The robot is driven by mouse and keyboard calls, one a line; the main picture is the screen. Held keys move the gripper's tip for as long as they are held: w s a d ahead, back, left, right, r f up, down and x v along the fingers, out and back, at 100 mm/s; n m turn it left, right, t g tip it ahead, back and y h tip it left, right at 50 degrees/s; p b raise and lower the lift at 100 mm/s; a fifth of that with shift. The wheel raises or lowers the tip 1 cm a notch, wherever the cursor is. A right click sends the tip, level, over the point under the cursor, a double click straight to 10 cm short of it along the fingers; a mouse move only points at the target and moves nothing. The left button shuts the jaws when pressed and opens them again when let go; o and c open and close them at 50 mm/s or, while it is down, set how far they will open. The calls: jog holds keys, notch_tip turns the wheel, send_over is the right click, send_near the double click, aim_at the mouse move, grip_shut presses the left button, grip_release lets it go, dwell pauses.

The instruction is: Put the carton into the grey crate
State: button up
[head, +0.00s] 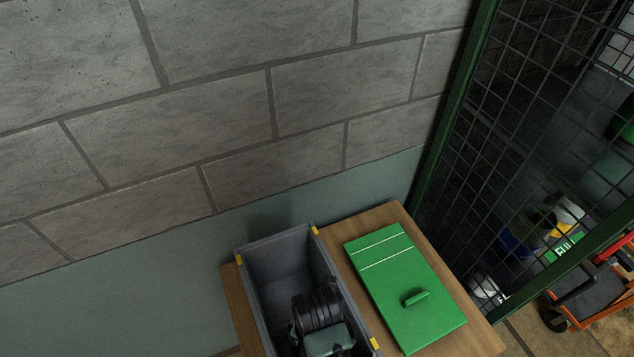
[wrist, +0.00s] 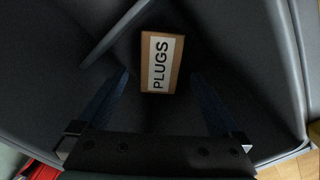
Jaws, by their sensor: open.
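The carton (wrist: 160,62) is a small brown box with a white label reading PLUGS. In the wrist view it appears to lie low inside the grey crate (wrist: 250,45), clear of the dark walls. My gripper (wrist: 160,82) is open, with its blue fingers on either side of the view and space between each of them and the carton. In the head view my arm's end reaches down into the grey crate (head: 280,260), which has yellow corner marks and stands on a wooden table. The carton and fingertips are hidden there.
A green board with a handle (head: 400,285) lies on the wooden table (head: 475,335), right of the crate. A block wall (head: 200,90) rises behind. A green-framed mesh fence (head: 510,130) stands at the right, with buckets and other items beyond it.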

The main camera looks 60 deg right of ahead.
jog(key=shift+r, duration=2.05)
jog(key=w+d+r+m+t+h, duration=0.25)
jog(key=w+r+m+t, duration=0.2)
jog(key=w+r, duration=0.8)
jog(key=w+a+r+m+t+h, duration=0.1)
jog(key=w+a+r+m+t, duration=0.2)
jog(key=w+r, duration=0.45)
jog(key=w+a+r+m+t+h, duration=0.15)
jog(key=w+r+t, duration=0.35)
jog(key=r, duration=0.6)
jog(key=a+r+m+t+y, duration=0.1)
jog(key=a+r+m+t, duration=0.3)
jog(key=r, duration=0.8)
jog(key=a+r+m+t+y, duration=0.1)
jog(key=a+r+m+t, duration=0.3)
jog(key=r, duration=0.7)
jog(key=s+a+r+m+t+y, duration=0.1)
jog(key=s+a+r+m+t, duration=0.1)
jog(key=r, duration=0.5)
jog(key=s+a+r+m+t+y, duration=0.1)
jog(key=s+a+r+t, duration=0.4)
jog(key=s+r, duration=0.3)
jog(key=shift+s+a+m+y, duration=0.2)
jog(key=shift+a+m+y, duration=0.1)
jog(key=shift+a+m, duration=0.1)
